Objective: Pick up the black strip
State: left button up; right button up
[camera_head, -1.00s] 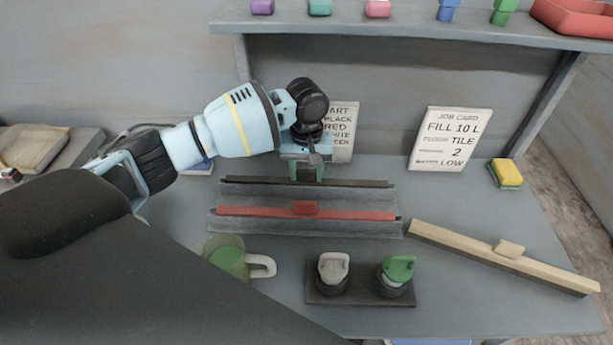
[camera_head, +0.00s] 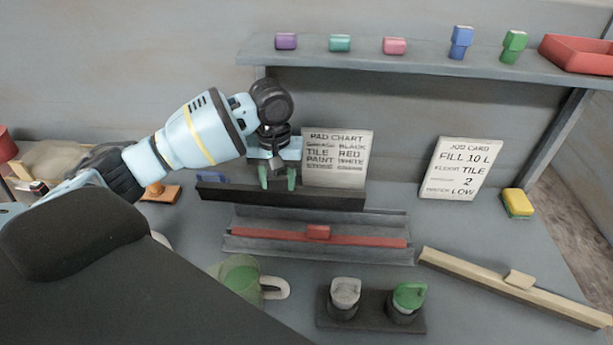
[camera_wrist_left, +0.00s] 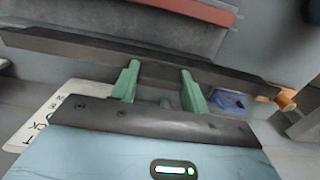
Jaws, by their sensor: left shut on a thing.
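The black strip (camera_head: 325,198) is a long dark bar at the back of the bench, raised above the grey tray (camera_head: 408,219). My left gripper (camera_head: 278,183) has its green fingers shut on the strip left of its middle, from above. In the left wrist view the strip (camera_wrist_left: 60,44) runs across the picture, with the green fingertips (camera_wrist_left: 158,75) at it. A red strip (camera_head: 270,236) with a red block on it lies in the tray. My right gripper is not in view.
A pale wooden strip (camera_head: 510,287) lies at right. A green jug (camera_head: 238,277) and a dark base (camera_head: 375,320) with grey and green knobs stand in front. A pad chart (camera_head: 338,158), job card (camera_head: 460,168) and yellow sponge (camera_head: 517,204) are behind. A shelf (camera_head: 400,58) overhangs the back.

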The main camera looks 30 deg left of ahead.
pick_arm(q)
jog(key=s+a, duration=0.5)
jog(key=a, duration=0.1)
